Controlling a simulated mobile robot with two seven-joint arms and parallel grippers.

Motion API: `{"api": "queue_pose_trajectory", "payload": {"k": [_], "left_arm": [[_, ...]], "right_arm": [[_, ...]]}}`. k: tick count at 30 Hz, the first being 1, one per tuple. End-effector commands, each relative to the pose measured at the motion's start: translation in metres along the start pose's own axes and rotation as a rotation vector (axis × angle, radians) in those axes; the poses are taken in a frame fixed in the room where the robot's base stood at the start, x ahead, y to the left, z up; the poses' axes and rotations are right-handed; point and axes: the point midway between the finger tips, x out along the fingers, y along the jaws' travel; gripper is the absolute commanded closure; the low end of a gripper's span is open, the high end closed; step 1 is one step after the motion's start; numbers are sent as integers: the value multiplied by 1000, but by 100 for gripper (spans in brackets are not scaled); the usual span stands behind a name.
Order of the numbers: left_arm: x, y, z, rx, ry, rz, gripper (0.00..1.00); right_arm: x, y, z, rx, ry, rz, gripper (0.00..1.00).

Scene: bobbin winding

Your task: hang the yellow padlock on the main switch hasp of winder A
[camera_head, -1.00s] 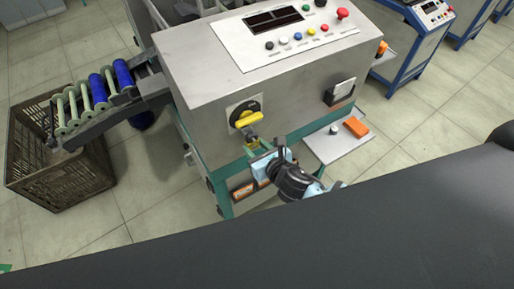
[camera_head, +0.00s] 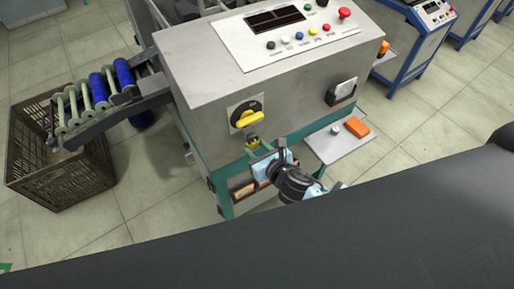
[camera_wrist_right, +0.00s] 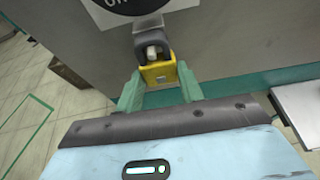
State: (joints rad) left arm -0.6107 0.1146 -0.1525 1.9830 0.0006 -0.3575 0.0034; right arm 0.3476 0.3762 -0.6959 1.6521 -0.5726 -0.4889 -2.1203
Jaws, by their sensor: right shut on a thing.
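The main switch of winder A (camera_head: 247,112) is on the front of the grey machine, with a black dial and a yellow handle. Just below it, the yellow padlock (camera_head: 253,142) hangs between the fingers of my right gripper (camera_head: 259,150). In the right wrist view the padlock (camera_wrist_right: 159,74) is upright, its dark shackle up against the grey hasp tab (camera_wrist_right: 149,24). I cannot tell whether the shackle passes through the hasp. My right gripper's green fingers (camera_wrist_right: 160,88) are shut on the padlock body. My left gripper is out of view.
A side shelf (camera_head: 338,147) with an orange box (camera_head: 356,127) stands to the right of my right gripper. A brown crate (camera_head: 62,180) and a rack of bobbins are at the left.

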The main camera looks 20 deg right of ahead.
Motion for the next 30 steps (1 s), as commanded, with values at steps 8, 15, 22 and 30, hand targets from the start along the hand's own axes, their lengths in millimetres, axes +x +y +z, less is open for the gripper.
{"api": "queue_pose_trajectory", "payload": {"k": [8,15,22,30], "left_arm": [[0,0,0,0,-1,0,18],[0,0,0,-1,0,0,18],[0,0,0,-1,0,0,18],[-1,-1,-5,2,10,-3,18]], "right_arm": [[-1,0,-4,1,8,0,53],[0,0,-2,0,5,0,37],[0,0,-2,0,4,-1,37],[-38,0,-1,-3,3,0,37]]}}
